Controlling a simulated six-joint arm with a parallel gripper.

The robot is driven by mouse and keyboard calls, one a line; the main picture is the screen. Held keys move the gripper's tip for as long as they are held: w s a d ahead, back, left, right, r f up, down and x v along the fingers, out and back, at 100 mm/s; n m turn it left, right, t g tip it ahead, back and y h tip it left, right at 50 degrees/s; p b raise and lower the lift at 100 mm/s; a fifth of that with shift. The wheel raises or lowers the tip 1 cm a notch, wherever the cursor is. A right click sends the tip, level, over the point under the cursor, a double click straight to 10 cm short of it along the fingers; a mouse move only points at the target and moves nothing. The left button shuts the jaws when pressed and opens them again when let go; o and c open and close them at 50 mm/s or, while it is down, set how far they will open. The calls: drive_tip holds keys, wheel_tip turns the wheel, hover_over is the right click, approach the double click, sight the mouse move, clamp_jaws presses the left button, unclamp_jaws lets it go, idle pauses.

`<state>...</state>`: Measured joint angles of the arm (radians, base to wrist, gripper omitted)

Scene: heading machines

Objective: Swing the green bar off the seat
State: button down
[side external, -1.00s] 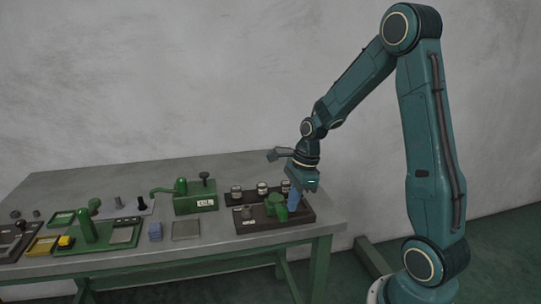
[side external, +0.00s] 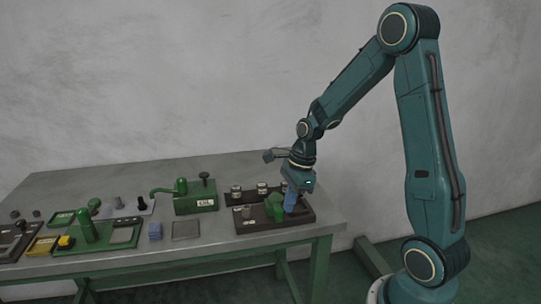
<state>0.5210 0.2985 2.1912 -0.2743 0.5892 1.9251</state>
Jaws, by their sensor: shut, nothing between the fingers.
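My gripper (side external: 290,207) points down over the dark base board (side external: 245,228) at the right end of the table. Its blue fingers are shut with nothing between them and are low, close to the board. A green part (side external: 274,207), which looks like the green bar on its post, stands on this board just left of the fingers. The fingers overlap its right side in the picture, so I cannot tell whether they touch it. The seat is too small or hidden to make out clearly; a small light piece (side external: 246,213) shows on the board's left part.
A green box with a lever (side external: 196,196) is to the left. The table's right end is clear.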

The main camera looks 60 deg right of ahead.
drive_tip(key=s+d+r, duration=0.4)
drive_tip(key=r, duration=0.6)
drive_tip(key=shift+s+d+r, duration=0.15)
drive_tip(key=shift+s+r, duration=0.1)
idle(0.4)
drive_tip(key=s+a+r+n+t, duration=0.1)
drive_tip(key=s+a+n, duration=0.3)
drive_tip(key=n, duration=0.4)
drive_tip(key=s+a+r+n+t+h, duration=0.1)
drive_tip(key=s+a+r+n, duration=0.2)
drive_tip(key=a+n, duration=0.4)
drive_tip(key=s+a+r+n+t+h, duration=0.1)
drive_tip(key=s+a+n, duration=0.3)
drive_tip(key=n, duration=0.7)
drive_tip(key=shift+s+a+r+t, duration=0.3)
drive_tip(key=shift+a+r+t, duration=0.25)
drive_tip(key=shift+a, duration=0.3)
